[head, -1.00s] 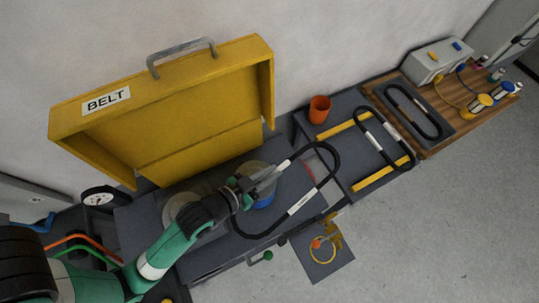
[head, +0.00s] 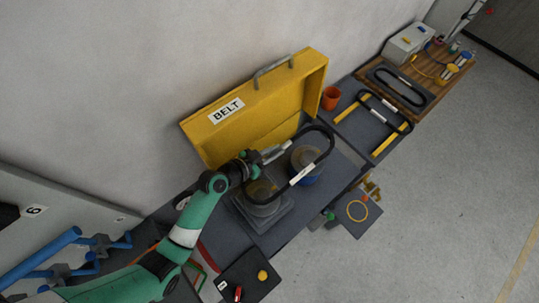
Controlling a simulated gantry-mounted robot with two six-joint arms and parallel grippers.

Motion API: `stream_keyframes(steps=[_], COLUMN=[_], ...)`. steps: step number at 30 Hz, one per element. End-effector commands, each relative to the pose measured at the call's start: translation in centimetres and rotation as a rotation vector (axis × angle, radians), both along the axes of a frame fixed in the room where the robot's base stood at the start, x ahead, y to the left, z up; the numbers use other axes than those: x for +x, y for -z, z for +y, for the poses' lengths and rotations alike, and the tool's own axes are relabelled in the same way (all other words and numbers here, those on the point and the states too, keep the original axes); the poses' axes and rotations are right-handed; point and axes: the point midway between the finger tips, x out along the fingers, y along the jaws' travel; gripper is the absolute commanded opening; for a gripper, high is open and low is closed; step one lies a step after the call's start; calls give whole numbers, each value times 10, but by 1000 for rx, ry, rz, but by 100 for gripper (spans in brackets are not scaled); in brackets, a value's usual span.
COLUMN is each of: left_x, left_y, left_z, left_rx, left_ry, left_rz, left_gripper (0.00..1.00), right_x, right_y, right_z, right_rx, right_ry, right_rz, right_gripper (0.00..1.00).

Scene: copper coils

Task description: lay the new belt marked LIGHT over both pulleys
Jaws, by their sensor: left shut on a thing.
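My left gripper (head: 272,155) is shut on the black belt (head: 329,147), holding it at its back side as an open loop. The belt has a white label (head: 302,174) on its front side; its print is too small to read. The loop hangs over the two pulleys: the left pulley (head: 262,192) on a grey base, and the right pulley (head: 306,157) with a blue lower part. The belt's left end passes across the left pulley; whether it touches either pulley I cannot tell. My right gripper is not in view.
A yellow cover (head: 255,112) marked BELT stands open behind the pulleys. To the right are an orange cup (head: 330,98), a rack with yellow bars (head: 386,143) bearing another belt (head: 385,112), and a grey tray (head: 424,107). A dark mat (head: 247,275) lies in front.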

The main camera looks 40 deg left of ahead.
Motion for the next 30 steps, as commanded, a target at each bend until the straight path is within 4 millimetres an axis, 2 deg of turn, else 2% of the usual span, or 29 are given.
stream_keyframes(steps=[8, 19, 30], left_x=[0, 0, 0], left_y=[13, 51, 56], left_z=[0, 0, 0], left_rx=[-1, -1, -1], left_ry=[-1, 0, -1], left_rz=[0, 0, 0], left_gripper=[0, 0, 0], right_x=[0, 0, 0], right_y=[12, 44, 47], right_z=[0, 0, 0], right_rx=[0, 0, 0], right_ry=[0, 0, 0], right_rz=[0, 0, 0], right_gripper=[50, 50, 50])
